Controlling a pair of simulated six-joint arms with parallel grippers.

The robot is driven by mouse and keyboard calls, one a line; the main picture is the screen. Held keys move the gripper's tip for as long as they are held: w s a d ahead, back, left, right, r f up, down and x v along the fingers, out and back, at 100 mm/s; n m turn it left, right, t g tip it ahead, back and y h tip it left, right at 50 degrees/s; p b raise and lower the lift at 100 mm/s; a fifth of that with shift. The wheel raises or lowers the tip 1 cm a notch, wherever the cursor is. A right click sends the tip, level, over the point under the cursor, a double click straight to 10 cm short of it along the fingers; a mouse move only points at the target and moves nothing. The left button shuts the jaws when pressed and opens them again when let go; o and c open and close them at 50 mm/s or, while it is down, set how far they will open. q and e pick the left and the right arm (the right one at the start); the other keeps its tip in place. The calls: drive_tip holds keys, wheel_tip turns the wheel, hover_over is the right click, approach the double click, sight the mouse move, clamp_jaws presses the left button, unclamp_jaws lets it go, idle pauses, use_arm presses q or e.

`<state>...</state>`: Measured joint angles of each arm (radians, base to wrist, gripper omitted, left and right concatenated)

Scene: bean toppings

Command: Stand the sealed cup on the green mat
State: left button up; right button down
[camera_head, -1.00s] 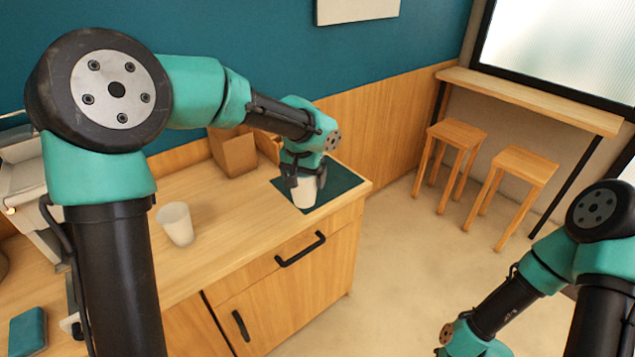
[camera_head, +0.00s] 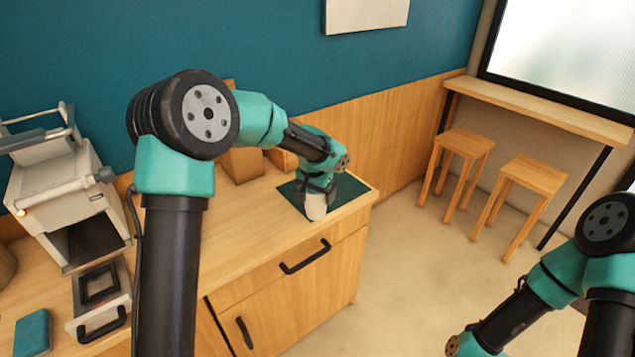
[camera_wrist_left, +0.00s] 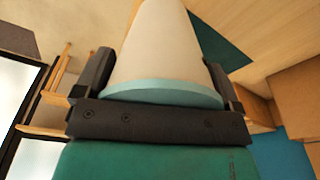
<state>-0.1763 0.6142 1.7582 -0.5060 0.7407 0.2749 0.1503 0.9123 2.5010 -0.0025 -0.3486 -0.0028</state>
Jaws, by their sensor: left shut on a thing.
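The sealed cup (camera_head: 316,208) is pale cream and stands at the front part of the green mat (camera_head: 351,187) in the head view. My left gripper (camera_head: 317,186) is above the cup and shut on it. In the left wrist view the cup (camera_wrist_left: 163,45) lies between both fingers, with its teal seal (camera_wrist_left: 163,93) nearest the palm. The mat also shows beside the cup in the wrist view (camera_wrist_left: 218,45). The cup hides its own base contact, so I cannot tell whether it touches the mat. My right gripper is out of view.
A white sealing machine (camera_head: 65,190) with an open tray (camera_head: 100,298) stands at the left of the counter. A teal box (camera_head: 32,331) lies at the front left. A wooden box (camera_head: 243,163) stands behind the mat. The counter ends right of the mat.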

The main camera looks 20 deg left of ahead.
use_arm(q)
drive_tip(key=w+a+f, duration=0.1)
drive_tip(key=w+a, duration=0.2)
drive_tip(key=w, duration=0.8)
drive_tip(key=shift+w+a, duration=0.3)
drive_tip(key=shift+w+a+f, duration=0.1)
drive_tip(key=shift+w+f, duration=0.1)
drive_tip(key=shift+f, duration=1.6)
drive_tip(key=shift+f, duration=0.2)
drive_tip(key=o, duration=1)
drive_tip(key=shift+c, duration=0.2)
drive_tip(key=shift+r, duration=0.1)
wheel_tip(320, 180, up, 12)
drive_tip(key=s, duration=0.1)
drive_tip(key=shift+s+a, duration=0.2)
drive_tip(key=shift+s, duration=0.2)
